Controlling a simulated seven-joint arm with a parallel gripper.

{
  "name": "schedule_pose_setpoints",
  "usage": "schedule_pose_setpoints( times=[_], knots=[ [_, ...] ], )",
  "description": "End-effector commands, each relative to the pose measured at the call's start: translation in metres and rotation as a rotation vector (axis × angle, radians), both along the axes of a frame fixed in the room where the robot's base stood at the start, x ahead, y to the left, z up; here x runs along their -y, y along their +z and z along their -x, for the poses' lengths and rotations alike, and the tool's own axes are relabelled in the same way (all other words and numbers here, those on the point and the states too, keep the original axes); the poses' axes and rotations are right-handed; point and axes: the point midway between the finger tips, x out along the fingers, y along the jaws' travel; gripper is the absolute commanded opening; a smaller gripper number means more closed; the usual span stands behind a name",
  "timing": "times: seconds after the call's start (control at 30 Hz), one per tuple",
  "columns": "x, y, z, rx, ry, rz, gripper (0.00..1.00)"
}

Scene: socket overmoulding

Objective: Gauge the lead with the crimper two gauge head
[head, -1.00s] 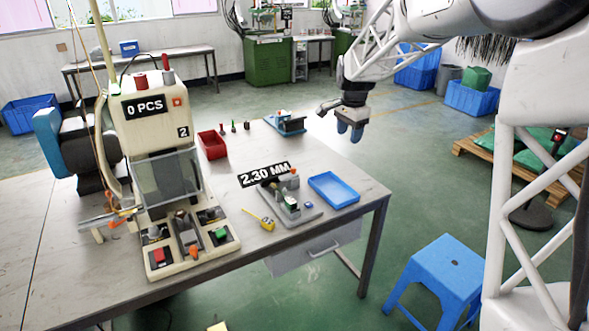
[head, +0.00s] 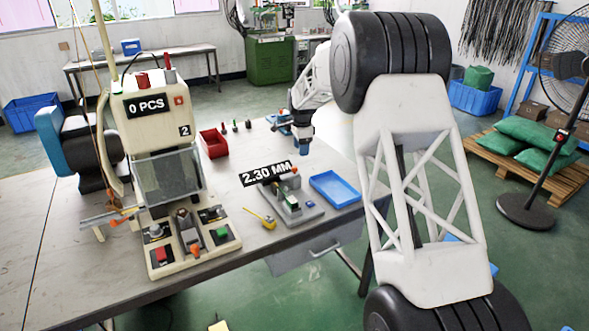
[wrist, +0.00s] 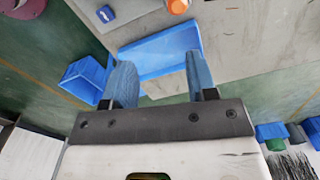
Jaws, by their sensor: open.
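The gauge with the "2.30 MM" display (head: 267,174) stands on a grey base (head: 306,213) on the table, at the right of the crimper. Crimper two (head: 160,140) is the cream machine marked "2" and "0 PCS" at the left. I cannot clearly make out a lead in either view. My gripper (head: 303,143) is small near the table's far right edge in the head view. In the wrist view my gripper (wrist: 161,82) has its two blue fingers spread, with nothing between them. The blue tray (wrist: 185,38) shows beyond the fingertips.
The blue tray (head: 345,201) sits right of the gauge base and looks empty. A red bin (head: 213,141), several small coloured pieces and a yellow tool (head: 260,219) are on the table.

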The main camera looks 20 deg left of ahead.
Motion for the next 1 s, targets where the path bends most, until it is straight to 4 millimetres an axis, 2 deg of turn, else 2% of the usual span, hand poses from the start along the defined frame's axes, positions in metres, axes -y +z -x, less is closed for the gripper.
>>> schedule_pose_setpoints(
  times=[0.1,0.3,0.77,1.0],
  knots=[
    [-0.018,-0.016,-0.008,-0.005,-0.022,0.002,0.52],
    [-0.03,-0.028,-0.013,-0.008,-0.043,0.004,0.52],
    [-0.031,-0.032,-0.013,-0.009,-0.045,0.004,0.52],
    [-0.03,-0.047,-0.013,-0.011,-0.045,0.004,0.52]
  ],
)
